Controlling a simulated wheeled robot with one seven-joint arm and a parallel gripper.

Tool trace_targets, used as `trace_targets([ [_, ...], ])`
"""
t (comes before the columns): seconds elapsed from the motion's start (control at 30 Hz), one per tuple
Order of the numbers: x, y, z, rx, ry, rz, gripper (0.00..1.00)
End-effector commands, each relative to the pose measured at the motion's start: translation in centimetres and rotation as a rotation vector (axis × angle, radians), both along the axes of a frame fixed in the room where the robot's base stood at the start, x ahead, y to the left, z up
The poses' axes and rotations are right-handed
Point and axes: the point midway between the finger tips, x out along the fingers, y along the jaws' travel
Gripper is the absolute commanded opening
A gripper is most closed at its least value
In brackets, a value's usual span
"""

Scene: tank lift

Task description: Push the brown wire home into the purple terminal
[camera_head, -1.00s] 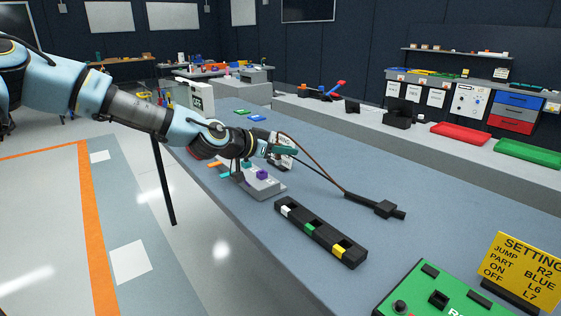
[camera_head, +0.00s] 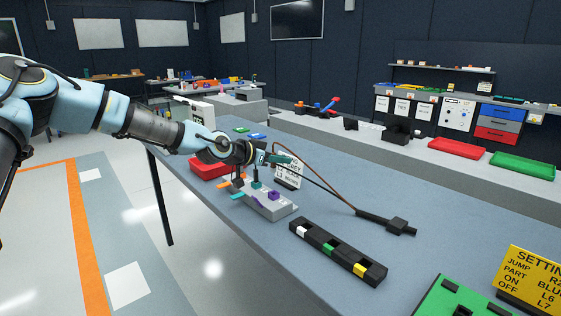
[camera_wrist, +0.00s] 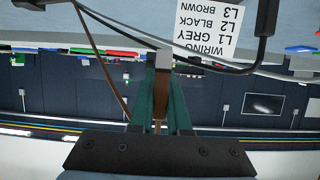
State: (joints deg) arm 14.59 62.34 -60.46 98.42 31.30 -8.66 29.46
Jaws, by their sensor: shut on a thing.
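The grey terminal block (camera_head: 268,207) stands on the bench with the purple terminal (camera_head: 274,194) at its right end. My gripper (camera_head: 284,159) is above the block and apart from it. In the wrist view my gripper (camera_wrist: 160,105) has its teal fingers shut on the brown wire (camera_wrist: 158,90), whose end between the fingers is partly hidden. The brown wire (camera_head: 318,172) arcs down to the black cable (camera_head: 372,216) on the bench. The purple terminal is not visible in the wrist view.
A teal terminal (camera_head: 257,184) is beside the purple one, with orange and cyan levers at the block's left. A wiring card (camera_head: 290,172) stands behind, a red tray (camera_head: 208,166) to the left. A black strip (camera_head: 338,252) lies in front.

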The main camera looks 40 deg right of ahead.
Motion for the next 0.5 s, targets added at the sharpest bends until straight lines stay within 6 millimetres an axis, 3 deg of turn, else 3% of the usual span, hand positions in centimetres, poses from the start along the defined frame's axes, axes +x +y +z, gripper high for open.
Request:
trace_targets([
  [0.5,0.0,0.0,-5.0,0.001,0.002,0.001,0.00],
])
